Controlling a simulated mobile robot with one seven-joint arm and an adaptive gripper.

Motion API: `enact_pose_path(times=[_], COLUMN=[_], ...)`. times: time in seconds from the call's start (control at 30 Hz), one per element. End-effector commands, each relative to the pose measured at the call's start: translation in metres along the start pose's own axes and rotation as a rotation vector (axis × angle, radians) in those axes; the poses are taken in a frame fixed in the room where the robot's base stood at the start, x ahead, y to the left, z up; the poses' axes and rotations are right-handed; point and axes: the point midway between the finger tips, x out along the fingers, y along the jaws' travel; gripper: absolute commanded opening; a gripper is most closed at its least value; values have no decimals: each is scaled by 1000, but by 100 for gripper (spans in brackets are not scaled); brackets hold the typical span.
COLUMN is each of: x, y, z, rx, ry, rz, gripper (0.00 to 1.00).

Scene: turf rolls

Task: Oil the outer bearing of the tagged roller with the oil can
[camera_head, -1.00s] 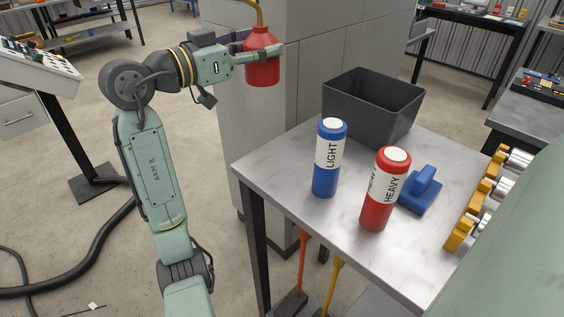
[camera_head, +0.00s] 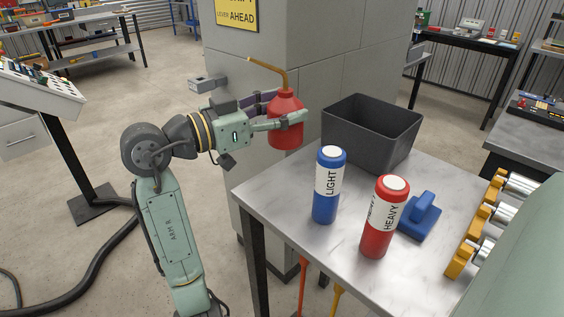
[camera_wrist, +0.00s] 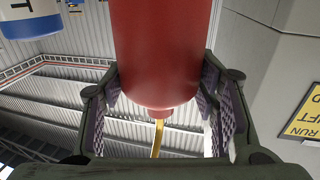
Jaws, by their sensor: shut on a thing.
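A red oil can (camera_head: 285,128) with a thin, bent brass spout (camera_head: 270,69) is held upright by my gripper (camera_head: 283,117) in the head view. My gripper is shut around its body, above and beyond the table's far left corner. In the wrist view the oil can (camera_wrist: 164,50) fills the middle between the two finger pads, with part of its spout (camera_wrist: 157,138) below. Rollers in orange mounts (camera_head: 487,218) show at the table's right edge, partly cut off by a green surface. I cannot make out a tag on any roller.
A table (camera_head: 275,195) holds a blue LIGHT bottle (camera_head: 327,205), a red HEAVY bottle (camera_head: 376,240), a blue block with a handle (camera_head: 419,217) and a dark open bin (camera_head: 365,150). A grey cabinet (camera_head: 345,50) with a yellow sign (camera_head: 237,13) stands behind.

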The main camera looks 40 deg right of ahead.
Motion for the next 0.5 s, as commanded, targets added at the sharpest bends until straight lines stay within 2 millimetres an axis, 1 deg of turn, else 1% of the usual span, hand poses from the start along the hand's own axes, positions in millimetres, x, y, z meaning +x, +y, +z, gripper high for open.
enact_pose_path(times=[0.03, 0.1, 0.2, 0.3, 0.5], x=[0, 0, 0, 0, 0], y=[0, 0, 0, 0, 0], z=[12, 29, 50, 64, 81], rx=[-8, -7, -6, -3, -2], ry=[1, 1, 1, 1, 1], rz=[0, 1, 0, 0, 0], gripper=[15, 15, 15, 15, 15])
